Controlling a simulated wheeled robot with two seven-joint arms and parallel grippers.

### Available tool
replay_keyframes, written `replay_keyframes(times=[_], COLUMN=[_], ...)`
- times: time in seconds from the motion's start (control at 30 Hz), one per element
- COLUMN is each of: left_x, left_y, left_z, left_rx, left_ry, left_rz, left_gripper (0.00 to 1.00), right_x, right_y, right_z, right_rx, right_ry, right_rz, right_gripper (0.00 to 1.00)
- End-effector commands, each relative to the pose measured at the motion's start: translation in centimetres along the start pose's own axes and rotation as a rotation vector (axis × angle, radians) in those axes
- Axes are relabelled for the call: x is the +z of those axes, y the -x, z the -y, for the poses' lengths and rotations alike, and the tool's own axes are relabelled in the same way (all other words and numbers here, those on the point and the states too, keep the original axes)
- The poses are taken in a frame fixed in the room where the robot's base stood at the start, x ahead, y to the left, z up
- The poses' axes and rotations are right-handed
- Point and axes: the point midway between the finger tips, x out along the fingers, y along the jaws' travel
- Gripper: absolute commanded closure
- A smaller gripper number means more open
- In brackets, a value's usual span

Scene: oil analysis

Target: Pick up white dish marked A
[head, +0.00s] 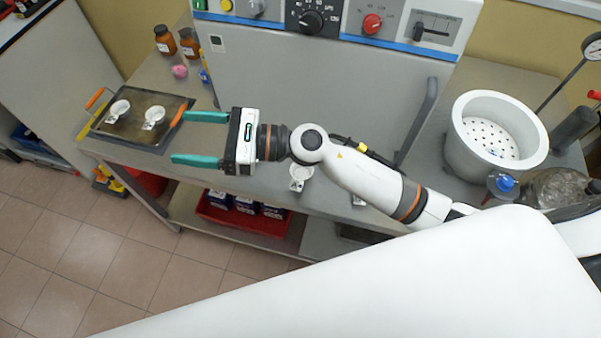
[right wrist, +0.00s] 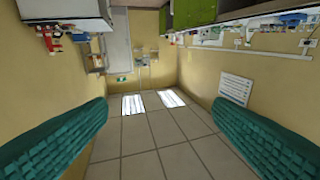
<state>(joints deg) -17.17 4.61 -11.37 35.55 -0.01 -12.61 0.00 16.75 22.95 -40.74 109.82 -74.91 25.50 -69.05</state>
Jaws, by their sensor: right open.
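Two small white dishes, one on the left (head: 119,109) and one on the right (head: 154,117), sit on a dark tray (head: 128,132) at the left end of the bench in the head view. Another white dish (head: 299,177) stands on the bench below my right arm. I cannot read which dish carries the A. My right gripper (head: 179,138) is open and empty, its teal fingers pointing left, just right of the tray. Its fingers (right wrist: 160,135) also frame the right wrist view, with nothing between them. My left gripper is not in view.
A grey oven-like cabinet (head: 300,75) with a handle stands behind my arm. A white perforated pot (head: 462,150) is at the right. Brown bottles (head: 165,42) stand behind the tray. A red crate (head: 232,215) sits on the lower shelf.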

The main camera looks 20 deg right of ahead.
Motion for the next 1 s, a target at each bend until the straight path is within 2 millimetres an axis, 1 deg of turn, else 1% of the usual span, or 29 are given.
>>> replay_keyframes(times=[0.03,0.07,0.1,0.17,0.2,0.27,0.3,0.37,0.4,0.5,0.6,0.67,0.73,0.9,1.0], left_x=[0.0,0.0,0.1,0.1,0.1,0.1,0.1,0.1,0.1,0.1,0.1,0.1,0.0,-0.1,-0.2], left_y=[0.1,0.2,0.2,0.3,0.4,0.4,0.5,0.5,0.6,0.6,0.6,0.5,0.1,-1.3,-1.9], left_z=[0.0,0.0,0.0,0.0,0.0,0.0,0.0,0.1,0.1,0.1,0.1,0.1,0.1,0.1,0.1], left_rx=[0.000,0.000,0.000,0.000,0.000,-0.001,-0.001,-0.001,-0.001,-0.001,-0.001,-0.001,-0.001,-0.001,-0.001], left_ry=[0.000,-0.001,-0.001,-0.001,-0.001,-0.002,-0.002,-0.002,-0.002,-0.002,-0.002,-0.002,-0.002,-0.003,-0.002], left_rz=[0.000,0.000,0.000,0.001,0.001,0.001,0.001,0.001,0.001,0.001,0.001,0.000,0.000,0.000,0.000], left_gripper=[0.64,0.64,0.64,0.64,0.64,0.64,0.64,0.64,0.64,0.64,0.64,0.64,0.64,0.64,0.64], right_x=[1.7,3.0,4.8,7.6,9.4,11.5,12.5,13.4,13.6,13.4,12.9,13.0,13.8,17.0,18.4], right_y=[-0.2,0.0,0.6,2.2,3.7,6.4,8.4,11.3,13.1,16.9,19.1,19.9,20.4,20.9,21.0], right_z=[1.0,1.5,1.9,1.7,1.1,-0.4,-1.7,-3.7,-5.0,-7.8,-9.4,-9.9,-10.1,-10.1,-10.2], right_rx=[-0.125,-0.202,-0.308,-0.470,-0.580,-0.741,-0.845,-0.987,-1.072,-1.242,-1.345,-1.378,-1.396,-1.398,-1.395], right_ry=[0.194,0.306,0.450,0.652,0.772,0.927,1.011,1.104,1.149,1.208,1.226,1.226,1.226,1.223,1.225], right_rz=[0.115,0.185,0.280,0.426,0.526,0.674,0.768,0.901,0.979,1.139,1.234,1.264,1.279,1.278,1.277], right_gripper=[0.25,0.25,0.25,0.25,0.25,0.25,0.25,0.25,0.25,0.25,0.25,0.25,0.25,0.25,0.25])
